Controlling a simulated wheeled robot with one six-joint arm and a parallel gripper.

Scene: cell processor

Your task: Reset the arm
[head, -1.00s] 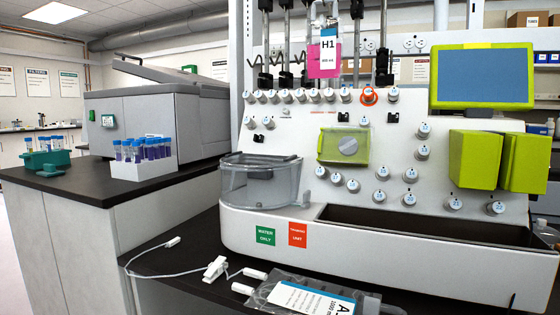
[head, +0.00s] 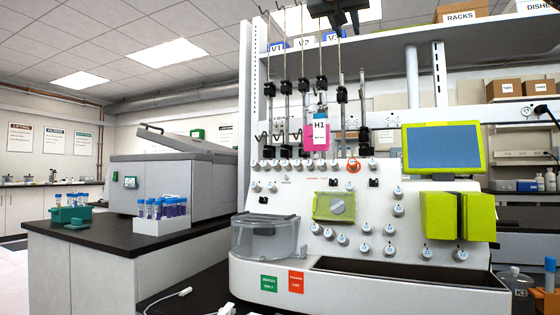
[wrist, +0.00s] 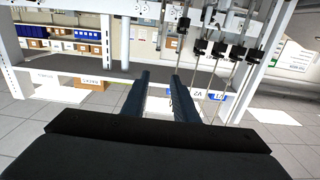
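My gripper (wrist: 161,76) shows in the wrist view with its two dark fingers apart and nothing between them. The wrist view is turned over, with the shelf labels upside down. In the head view a dark part at the top edge, in front of the upper shelf, may be my gripper, but its fingers cannot be made out there. The cell processor (head: 300,240) stands on the bench with a blue screen (head: 441,147) in a green frame. A pink bag labelled H1 (head: 316,140) hangs from its poles, apart from my gripper's fingers.
Several metal poles (head: 303,95) rise from the processor past a white overhead shelf (head: 390,65). A grey centrifuge-like machine (head: 170,180), a tube rack (head: 160,228) and a green tube holder (head: 70,215) stand on the left bench. Boxes (head: 460,15) sit on the shelf.

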